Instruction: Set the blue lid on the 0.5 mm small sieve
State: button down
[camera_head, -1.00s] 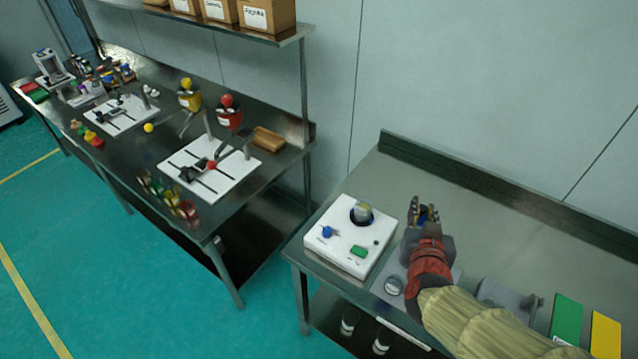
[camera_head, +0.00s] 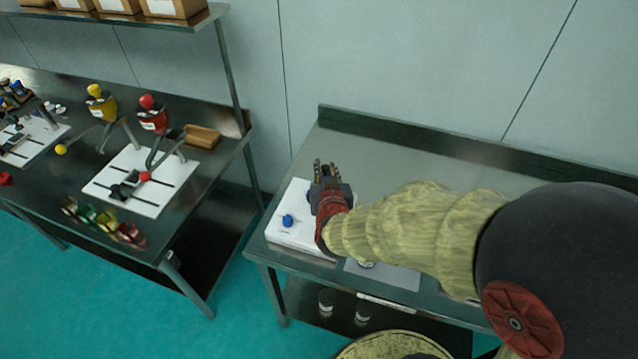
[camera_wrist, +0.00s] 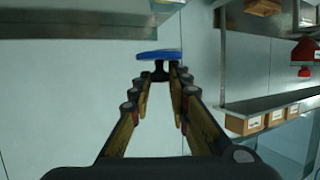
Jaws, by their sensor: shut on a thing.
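My gripper (camera_head: 322,168) is over the white shaker box (camera_head: 288,238), fingers pointing away toward the wall. In the wrist view, its fingertips (camera_wrist: 160,76) are closed on the black knob of the blue lid (camera_wrist: 158,54). The lid is seen nearly edge-on, just beyond the fingertips. In the head view, the lid cannot be made out. The sieve on top of the shaker box is hidden behind my gripper and arm.
The shaker box stands at the left end of a steel bench (camera_head: 420,170) with a raised back edge. A grey plate (camera_head: 400,275) lies right of the box, partly under my arm. Another bench (camera_head: 215,160) with a white board (camera_head: 140,180) stands left, across a gap.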

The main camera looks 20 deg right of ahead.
jog(key=w+f, duration=0.2)
jog(key=w+f+b, duration=0.1)
jog(key=shift+a+f, duration=0.35)
jog(key=shift+w+f+b, duration=0.15)
jog(key=shift+f+b, duration=0.45)
jog(key=shift+f, duration=1)
jog(key=shift+f, duration=0.1)
jog(key=c, duration=1.7)
grip_release()
